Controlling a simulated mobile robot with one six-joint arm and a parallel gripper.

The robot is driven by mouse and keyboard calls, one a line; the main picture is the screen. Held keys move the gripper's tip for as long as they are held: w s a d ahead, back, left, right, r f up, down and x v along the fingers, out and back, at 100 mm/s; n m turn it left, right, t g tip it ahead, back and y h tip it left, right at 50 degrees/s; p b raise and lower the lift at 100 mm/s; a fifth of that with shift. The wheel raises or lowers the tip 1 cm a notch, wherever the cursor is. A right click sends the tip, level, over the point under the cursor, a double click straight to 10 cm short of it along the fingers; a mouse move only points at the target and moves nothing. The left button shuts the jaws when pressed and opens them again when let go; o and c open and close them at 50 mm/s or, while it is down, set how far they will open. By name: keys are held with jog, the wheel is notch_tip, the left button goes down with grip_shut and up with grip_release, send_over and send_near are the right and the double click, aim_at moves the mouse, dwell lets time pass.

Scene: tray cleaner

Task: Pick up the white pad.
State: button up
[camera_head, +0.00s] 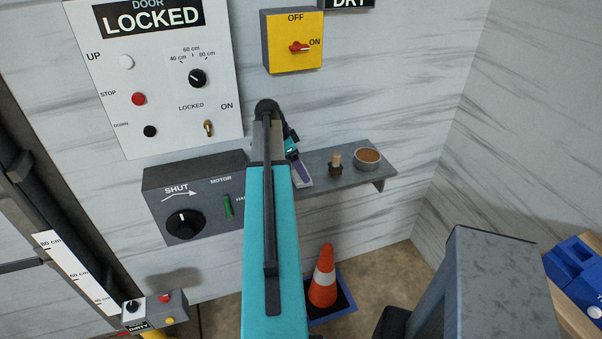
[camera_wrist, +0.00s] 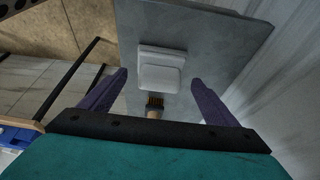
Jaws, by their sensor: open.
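The white pad (camera_wrist: 161,72) is a pale, rounded square block lying on a grey shelf (camera_wrist: 205,40) in the wrist view. My gripper (camera_wrist: 157,78) is open, with its two purple fingers apart on either side of the pad in the picture. I see no contact between fingers and pad, and their height above the shelf is hard to judge. In the head view my gripper (camera_head: 299,170) is over the left part of the shelf (camera_head: 350,175). My arm and fingers hide most or all of the pad there.
A small brush (camera_head: 335,165) stands on the shelf close to my gripper, and also shows in the wrist view (camera_wrist: 155,104). A bowl (camera_head: 368,158) with brown contents is further right. A motor control box (camera_head: 190,195) is on the wall at left. An orange cone (camera_head: 323,278) stands below.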

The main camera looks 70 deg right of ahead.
jog(key=shift+p+x, duration=0.45)
jog(key=shift+x, duration=0.9)
jog(key=c, duration=1.1)
jog(key=shift+r, duration=0.25)
jog(key=shift+r+b, duration=1.05)
jog(key=shift+r, duration=0.25)
jog(key=shift+s+a+r, duration=0.1)
jog(key=shift+a+r, duration=0.05)
jog(key=shift+r, duration=0.05)
jog(key=s+a+b, duration=0.1)
jog(key=s+a, duration=0.1)
jog(key=a, duration=0.2)
jog(key=s+a+r+b, duration=0.1)
jog(key=s+a+b, duration=0.1)
jog(key=a, duration=0.3)
jog(key=s+a+b, duration=0.2)
jog(key=a, duration=0.3)
jog(key=shift+a+r, duration=0.25)
